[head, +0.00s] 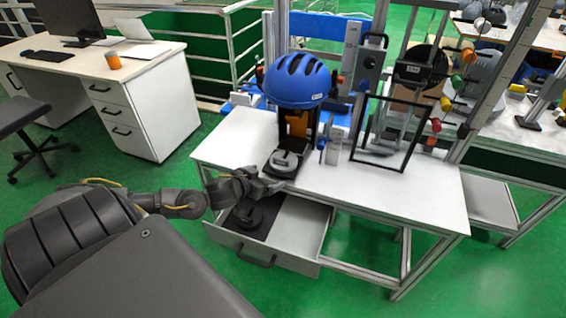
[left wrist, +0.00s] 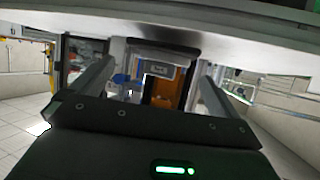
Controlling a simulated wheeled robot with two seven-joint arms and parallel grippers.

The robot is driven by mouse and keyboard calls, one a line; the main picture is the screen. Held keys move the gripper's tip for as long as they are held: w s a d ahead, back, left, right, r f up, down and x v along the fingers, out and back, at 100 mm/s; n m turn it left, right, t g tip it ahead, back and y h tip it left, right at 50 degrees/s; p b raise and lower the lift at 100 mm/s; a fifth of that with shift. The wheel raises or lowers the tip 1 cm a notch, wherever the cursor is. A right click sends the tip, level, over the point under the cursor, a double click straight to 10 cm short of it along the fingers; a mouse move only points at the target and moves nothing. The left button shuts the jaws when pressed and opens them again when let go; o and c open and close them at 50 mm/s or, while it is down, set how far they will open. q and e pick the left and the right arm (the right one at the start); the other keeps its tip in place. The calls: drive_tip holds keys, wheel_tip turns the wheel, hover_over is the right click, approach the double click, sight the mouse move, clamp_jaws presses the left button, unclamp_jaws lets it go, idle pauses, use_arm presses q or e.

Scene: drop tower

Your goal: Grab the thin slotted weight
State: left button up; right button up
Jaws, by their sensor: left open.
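A grey slotted disc (head: 285,159) lies on a small dark base at the front left of the white table, below the blue helmet. I cannot tell its thickness or whether it is the thin weight. A dark round piece (head: 246,214) sits in the open drawer, partly covered by my arm. My left gripper (head: 272,186) is at the table's front edge, just short of the disc and over the drawer. In the left wrist view its two fingers (left wrist: 152,85) are spread apart, with no held object visible between them. My right gripper is not in view.
The blue helmet (head: 296,80) hangs above the disc's base. A black upright frame (head: 391,133) stands to its right. The drawer (head: 298,226) juts out under the table (head: 428,190), whose front right is clear. A desk (head: 150,70) stands at left.

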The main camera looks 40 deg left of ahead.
sight(277, 161)
use_arm(q)
drive_tip(key=shift+t, duration=0.4)
drive_tip(key=shift+w+a+f, duration=0.35)
drive_tip(key=shift+w, duration=1.55)
drive_tip(key=shift+w+a+f, duration=0.3)
drive_tip(key=shift+w+a, duration=0.1)
drive_tip(key=shift+w, duration=1.5)
drive_tip(key=shift+w+a+f, duration=0.35)
drive_tip(key=shift+w, duration=1.55)
drive_tip(key=c, duration=1.4)
drive_tip(key=shift+r, duration=0.2)
drive_tip(key=shift+c, duration=0.2)
